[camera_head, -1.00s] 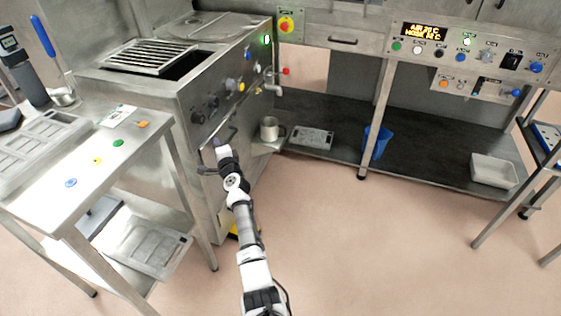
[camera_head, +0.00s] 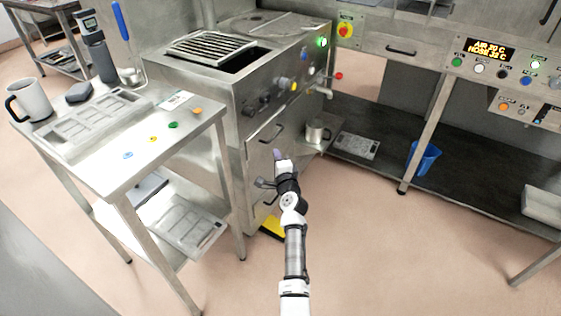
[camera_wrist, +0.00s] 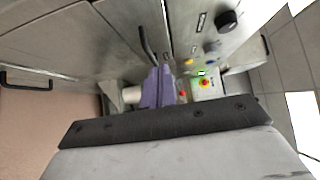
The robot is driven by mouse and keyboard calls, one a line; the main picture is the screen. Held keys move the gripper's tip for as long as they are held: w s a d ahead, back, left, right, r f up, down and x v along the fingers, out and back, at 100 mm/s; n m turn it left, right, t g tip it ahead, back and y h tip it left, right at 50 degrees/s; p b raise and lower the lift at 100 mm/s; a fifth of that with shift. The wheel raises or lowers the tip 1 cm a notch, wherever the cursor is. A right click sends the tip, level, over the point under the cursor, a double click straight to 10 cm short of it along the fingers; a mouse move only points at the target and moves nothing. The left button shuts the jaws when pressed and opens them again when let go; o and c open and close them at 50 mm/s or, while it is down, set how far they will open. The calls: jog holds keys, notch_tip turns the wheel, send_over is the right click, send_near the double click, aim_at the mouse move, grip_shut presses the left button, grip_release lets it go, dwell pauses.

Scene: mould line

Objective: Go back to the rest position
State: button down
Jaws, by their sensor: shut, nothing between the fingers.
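My gripper (camera_head: 278,154) shows in the head view at the far end of my raised arm, in front of the steel machine (camera_head: 243,110). Its purple fingertips (camera_wrist: 158,88) also show in the wrist view, closed together with nothing held between them. In the head view the fingertips overlap the lower front of the machine, near its door handle. I cannot tell the exact gap between them and the machine front.
A steel table (camera_head: 135,177) with a mug (camera_head: 33,99), a moulded tray (camera_head: 95,122) and coloured discs stands at the left. A bench with a dark lower shelf (camera_head: 460,179) bears a blue bin (camera_head: 424,158). The floor (camera_head: 390,260) right of my arm is clear.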

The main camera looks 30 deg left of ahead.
jog(key=shift+v, duration=1.45)
